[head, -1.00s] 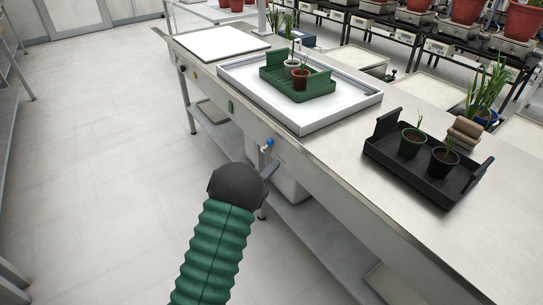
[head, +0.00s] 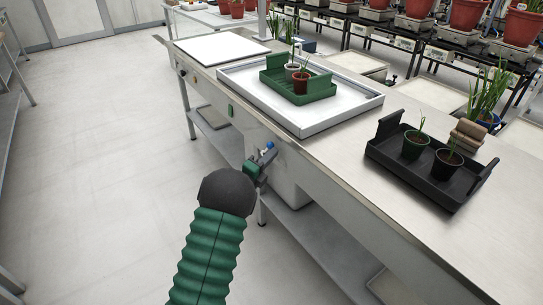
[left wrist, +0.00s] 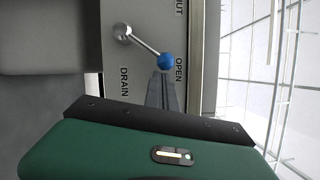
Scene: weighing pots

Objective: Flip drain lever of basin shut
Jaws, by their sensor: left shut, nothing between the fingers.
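The drain lever, with its blue knob (head: 269,146), is on the front panel of the bench below the white basin (head: 345,113). In the left wrist view, the lever (left wrist: 145,46) runs from a round pivot to the blue knob (left wrist: 166,61), which lies beside the OPEN label. A DRAIN label is near the pivot, and the SHUT label is cut off at the top edge. My left gripper (head: 264,160) is shut and empty, its fingers (left wrist: 165,88) close beside the knob; I cannot tell whether they touch. My right gripper is out of view.
A green tray (head: 318,88) with two potted plants stands in the basin. A black tray (head: 400,165) with two pots sits on the bench at right. A lower shelf (head: 310,225) runs under the bench. The floor (head: 110,150) at left is clear.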

